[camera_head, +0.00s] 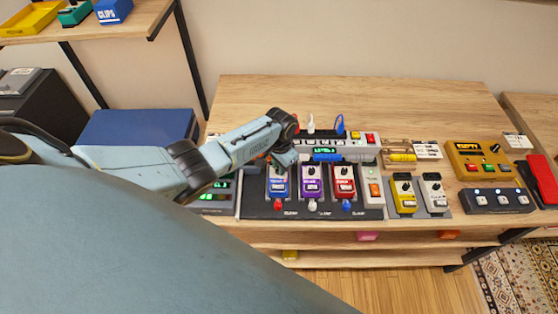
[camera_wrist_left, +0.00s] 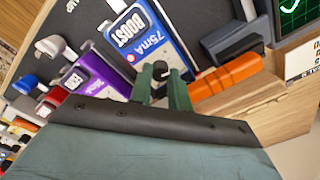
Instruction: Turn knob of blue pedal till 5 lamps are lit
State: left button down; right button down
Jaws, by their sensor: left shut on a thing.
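The blue pedal (camera_head: 278,187) stands at the left end of the pedal row on a dark board. In the left wrist view it is the blue and white pedal marked BOOST 75mA (camera_wrist_left: 141,36). My left gripper (camera_head: 284,161) reaches down over its far end. In the left wrist view the two green fingers (camera_wrist_left: 161,82) are shut on its small dark knob (camera_wrist_left: 160,68). The gripper hides the knob in the head view. A small green-lit display (camera_head: 324,151) shows behind the pedals, but its lamps are too small to count. My right gripper is not in view.
A purple pedal (camera_head: 311,183) and a red pedal (camera_head: 343,182) stand close to the right of the blue one. An orange object (camera_wrist_left: 226,80) lies close beside the fingers. The tabletop's back is clear.

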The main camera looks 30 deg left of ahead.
pick_arm(q)
jog(key=c, duration=1.3)
grip_release()
